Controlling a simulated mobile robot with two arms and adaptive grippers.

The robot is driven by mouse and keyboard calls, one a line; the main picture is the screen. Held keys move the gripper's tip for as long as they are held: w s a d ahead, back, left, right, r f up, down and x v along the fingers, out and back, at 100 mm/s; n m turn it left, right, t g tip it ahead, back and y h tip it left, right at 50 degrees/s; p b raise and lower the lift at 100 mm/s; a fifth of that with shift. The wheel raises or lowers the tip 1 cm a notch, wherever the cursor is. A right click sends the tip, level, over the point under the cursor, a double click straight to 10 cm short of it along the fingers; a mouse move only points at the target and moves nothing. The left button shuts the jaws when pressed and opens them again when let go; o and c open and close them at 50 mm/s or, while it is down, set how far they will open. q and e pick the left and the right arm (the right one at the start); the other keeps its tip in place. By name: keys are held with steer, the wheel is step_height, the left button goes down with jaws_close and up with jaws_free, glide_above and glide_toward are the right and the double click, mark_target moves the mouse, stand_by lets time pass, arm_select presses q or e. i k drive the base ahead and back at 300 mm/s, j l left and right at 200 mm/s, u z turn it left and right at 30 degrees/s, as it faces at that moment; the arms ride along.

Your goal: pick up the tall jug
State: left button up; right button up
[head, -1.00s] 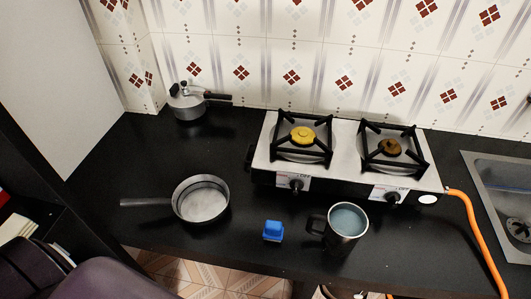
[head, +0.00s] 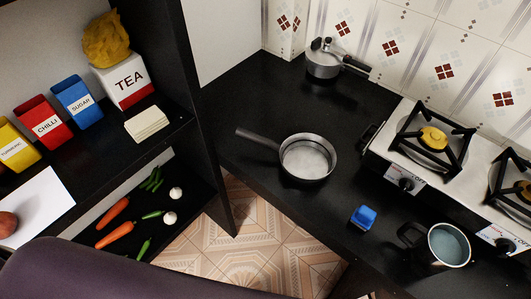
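The tall jug (head: 443,247) is a steel, cup-like vessel with a dark handle on its left side. It stands upright on the black counter at the lower right of the head view, in front of the stove. Its inside looks bluish, and I cannot tell whether it holds liquid. Neither of my grippers shows in the head view.
A saucepan (head: 307,158), a blue block (head: 363,217) and a pressure cooker (head: 324,60) stand on the black counter (head: 255,105). The stove (head: 390,165) is behind the jug. A dark shelf (head: 170,130) with spice boxes and vegetables stands at left. Tiled floor shows below.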

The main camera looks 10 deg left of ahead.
mark_target(440, 248)
steer(key=z, duration=1.45)
steer(key=k+j+z, duration=0.2)
